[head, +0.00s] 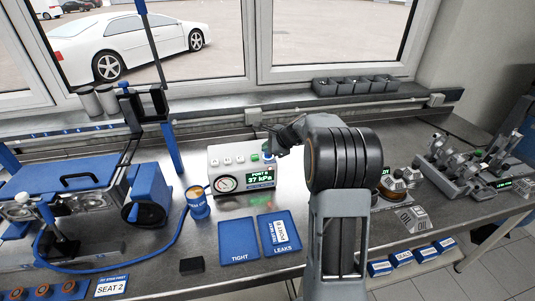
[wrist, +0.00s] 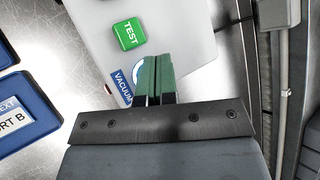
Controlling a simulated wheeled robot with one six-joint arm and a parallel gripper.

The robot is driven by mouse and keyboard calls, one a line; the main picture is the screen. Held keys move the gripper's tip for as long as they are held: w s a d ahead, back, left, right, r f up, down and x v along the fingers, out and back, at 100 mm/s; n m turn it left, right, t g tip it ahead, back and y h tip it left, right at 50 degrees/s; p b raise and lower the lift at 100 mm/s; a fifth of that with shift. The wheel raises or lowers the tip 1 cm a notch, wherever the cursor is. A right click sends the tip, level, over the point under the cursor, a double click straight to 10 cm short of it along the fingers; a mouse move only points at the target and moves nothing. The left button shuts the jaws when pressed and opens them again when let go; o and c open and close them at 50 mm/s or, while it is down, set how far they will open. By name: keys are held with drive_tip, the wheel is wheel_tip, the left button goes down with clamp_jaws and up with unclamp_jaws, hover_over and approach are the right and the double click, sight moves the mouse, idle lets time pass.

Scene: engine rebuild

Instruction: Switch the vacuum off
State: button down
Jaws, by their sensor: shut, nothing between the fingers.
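The white vacuum tester box (head: 214,160) stands on the metal bench, with a round gauge (head: 227,182) and a green display (head: 261,178) reading PORT B, 37 kPa. In the wrist view, its top shows a green TEST button (wrist: 128,34) and a blue VACUUM label (wrist: 122,85). My gripper (wrist: 157,60) is shut and empty, its fingertips over the top face right of the label. A white and blue round part (wrist: 138,72) beside the label is mostly hidden by the fingers. I cannot tell whether they touch it. In the head view my gripper (head: 270,143) is at the box's upper right.
Blue TIGHT (head: 238,240) and LEAKS (head: 268,233) trays lie in front of the box; LEAKS holds a port card (head: 282,231). A blue cup (head: 198,207) and hose (head: 160,249) are on the left. A fixture (head: 465,165) stands at the right. Windows line the back.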

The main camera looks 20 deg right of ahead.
drive_tip(key=shift+f, duration=0.2)
idle(0.4)
drive_tip(key=shift+f+b, duration=0.3)
drive_tip(key=shift+b, duration=0.15)
drive_tip(key=shift+r, duration=0.15)
drive_tip(key=shift+r+p, duration=0.3)
drive_tip(key=shift+p, duration=0.05)
wheel_tip(320, 180, up, 6)
drive_tip(key=p, duration=0.5)
drive_tip(key=shift+r, duration=0.1)
idle(0.6)
